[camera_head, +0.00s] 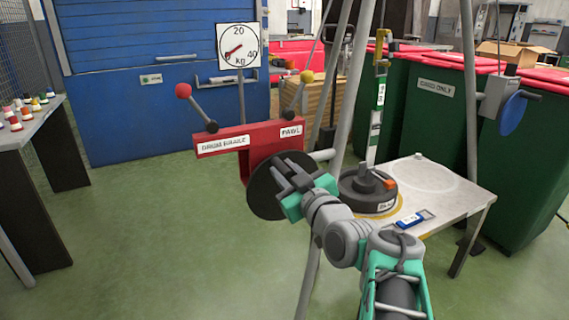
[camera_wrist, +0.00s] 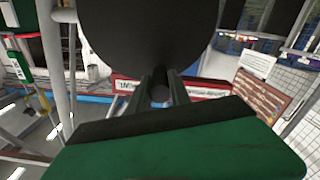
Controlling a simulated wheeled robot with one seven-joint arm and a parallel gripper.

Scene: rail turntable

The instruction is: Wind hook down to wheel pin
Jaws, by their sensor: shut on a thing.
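My gripper (camera_head: 287,183) is shut on a dark crank handle at the face of a black round winch disc (camera_head: 262,194). In the wrist view, the disc (camera_wrist: 150,25) fills the top and the round handle end (camera_wrist: 160,94) shows between my fingers. The disc is in front of a red winch box (camera_head: 256,152). A yellow hook (camera_head: 382,42) is at the upper right, by the top of a green and white upright strip (camera_head: 376,115). A black wheel (camera_head: 362,188) with an orange part (camera_head: 390,184) is on the table below. I cannot tell which part is the pin.
Two levers rise from the winch box, with red (camera_head: 183,91) and yellow (camera_head: 306,76) knobs. A dial (camera_head: 238,46) has its needle at lower left. Grey tripod legs (camera_head: 345,85) stand close by. The table (camera_head: 456,200) holds a blue item (camera_head: 411,220). A blue handwheel (camera_head: 512,112) is at right.

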